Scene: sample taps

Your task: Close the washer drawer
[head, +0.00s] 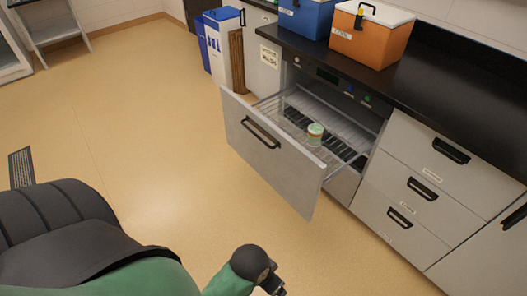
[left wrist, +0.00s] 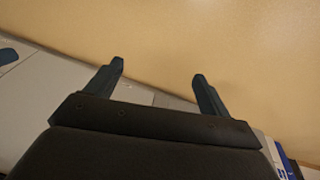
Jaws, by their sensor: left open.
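The washer drawer (head: 270,150) is pulled out from under the black counter in the head view. It has a light grey front with a black bar handle (head: 260,132) and a wire rack inside. A small white and green container (head: 315,133) stands on the rack. My left gripper (left wrist: 160,82) is open and empty in the left wrist view, its two dark fingers apart above the floor. In the head view, part of my arm (head: 262,268) shows at the bottom, apart from the drawer. My right gripper is in neither view.
Grey cabinet drawers (head: 410,190) with black handles stand right of the washer. An orange cooler (head: 370,38) and a blue cooler (head: 308,17) sit on the black counter (head: 450,95). A blue and white bin (head: 222,50) stands left. The floor (head: 130,130) before the drawer is clear.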

